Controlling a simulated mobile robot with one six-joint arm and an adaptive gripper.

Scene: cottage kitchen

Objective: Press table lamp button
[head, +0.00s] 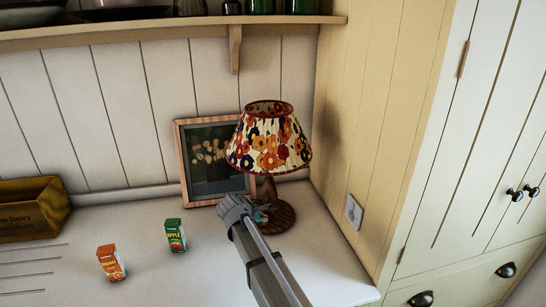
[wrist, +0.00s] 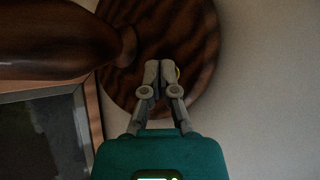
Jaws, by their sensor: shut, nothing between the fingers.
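The table lamp has a floral shade (head: 268,143) and a round dark wooden base (head: 284,220), and stands at the back right of the counter. In the wrist view the base (wrist: 195,35) fills the top middle, with the brown lamp stem (wrist: 60,42) at upper left. My gripper (wrist: 158,68) is shut and empty, its fingertips over the base beside the stem. I cannot tell whether they touch it. In the head view my arm partly covers the base.
A framed picture (head: 205,185) leans on the wall behind the lamp. A green apple carton (head: 175,236) and an orange carton (head: 110,263) stand to the left, with a wooden crate (head: 30,210) beyond. A shelf (head: 150,32) runs above. A wall plate (head: 353,212) is at right.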

